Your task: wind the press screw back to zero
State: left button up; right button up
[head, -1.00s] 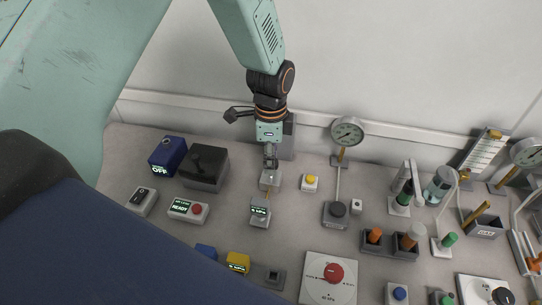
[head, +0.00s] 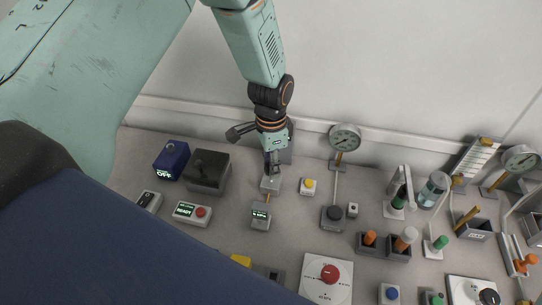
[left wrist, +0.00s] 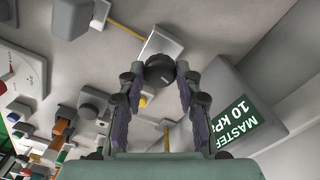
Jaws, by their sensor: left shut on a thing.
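The press screw shows in the left wrist view as a dark round knob (left wrist: 160,70) on a pale block (left wrist: 165,45). In the head view the block (head: 270,185) stands below my left gripper (head: 271,170), and the knob is mostly hidden by the fingers. My left gripper (left wrist: 160,78) is shut on the knob, with one finger on each side. A brass tube joins the block to a small grey box with a lit display (head: 261,214); its digits are too small to read. My right gripper is not in view.
A grey box marked MASTER 10 kPa (left wrist: 240,120) stands close beside the gripper. A yellow-button box (head: 309,187) and a dial gauge (head: 344,138) are to the right. A dark box (head: 207,170) is to the left. The wall is close behind.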

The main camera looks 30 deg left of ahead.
pick_arm(q)
jog(key=n+p, duration=0.2)
jog(key=n, duration=0.1)
jog(key=shift+r+n, duration=0.1)
jog(key=shift+n, duration=0.3)
jog(key=n+p, duration=0.2)
jog(key=n, duration=0.2)
jog(key=shift+n, duration=0.3)
jog(key=n+p, duration=0.1)
jog(key=n, duration=0.3)
jog(key=n+p, duration=0.2)
jog(key=n, duration=0.3)
jog(key=shift+n, duration=0.4)
jog(key=n, duration=0.4)
jog(key=shift+n+p, duration=0.3)
jog(key=shift+p, duration=0.1)
jog(key=n+p, duration=0.1)
jog(key=n, duration=0.9)
jog(key=shift+s+n+p, duration=0.1)
jog(key=shift+n+p, duration=0.3)
jog(key=n, duration=0.4)
jog(key=shift+s+f+n+p, duration=0.1)
jog(key=shift+f+n+p, duration=0.1)
jog(key=shift+n+p, duration=0.15)
jog(key=shift+n, duration=0.35)
